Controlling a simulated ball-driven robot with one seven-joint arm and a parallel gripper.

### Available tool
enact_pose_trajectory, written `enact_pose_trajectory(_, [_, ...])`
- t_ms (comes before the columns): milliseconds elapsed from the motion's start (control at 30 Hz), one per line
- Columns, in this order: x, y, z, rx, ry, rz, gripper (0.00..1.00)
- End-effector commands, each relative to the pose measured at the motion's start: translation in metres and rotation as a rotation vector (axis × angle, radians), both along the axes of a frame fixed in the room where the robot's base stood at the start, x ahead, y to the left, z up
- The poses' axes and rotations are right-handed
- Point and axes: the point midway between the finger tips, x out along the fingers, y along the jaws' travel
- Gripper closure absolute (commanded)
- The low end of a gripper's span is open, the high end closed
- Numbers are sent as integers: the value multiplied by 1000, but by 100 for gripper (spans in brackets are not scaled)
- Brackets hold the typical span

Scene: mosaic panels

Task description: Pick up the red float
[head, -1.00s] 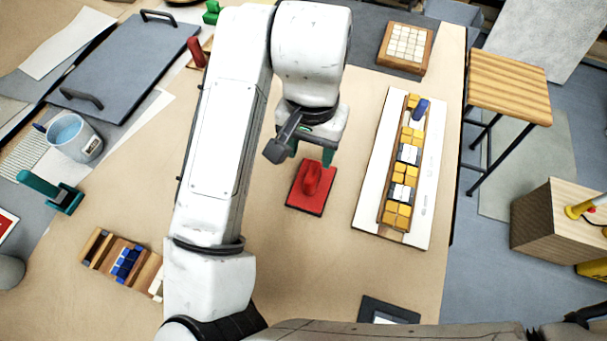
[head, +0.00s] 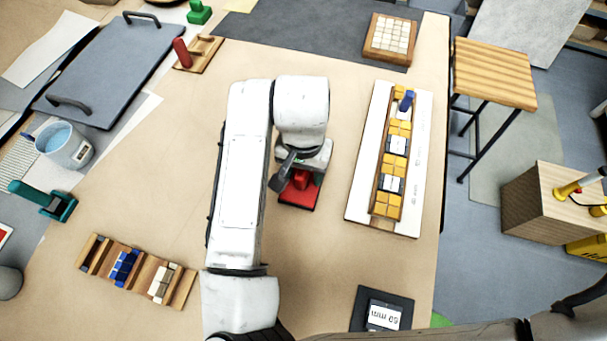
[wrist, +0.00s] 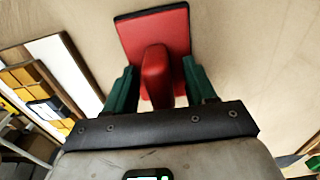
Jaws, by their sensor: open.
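The red float (head: 297,199) lies flat on the table, a red plate with an upright red handle. In the head view my gripper and wrist cover part of it. In the wrist view the float's plate (wrist: 175,30) and its handle (wrist: 156,75) show clearly. My gripper (wrist: 162,88) is open, with one green finger on each side of the handle. A gap shows between each finger and the handle. How low the fingertips are cannot be told exactly.
To the right lies a white board (head: 362,170) bearing a tray of yellow and white tiles with a blue-handled tool. A wooden rack (head: 145,270) of tiles lies front left. A dark pad (head: 365,320) lies front right. Bare table surrounds the float.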

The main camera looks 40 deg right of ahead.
Motion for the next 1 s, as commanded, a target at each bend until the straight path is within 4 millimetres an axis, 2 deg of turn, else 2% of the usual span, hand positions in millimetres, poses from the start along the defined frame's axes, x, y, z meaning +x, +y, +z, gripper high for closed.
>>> enact_pose_trajectory(133, [0, 0, 0, 0, 0, 0, 46])
enact_pose_trajectory(700, [0, 0, 1, 0, 0, -1, 100])
enact_pose_trajectory(1000, [0, 0, 1, 0, 0, -1, 100])
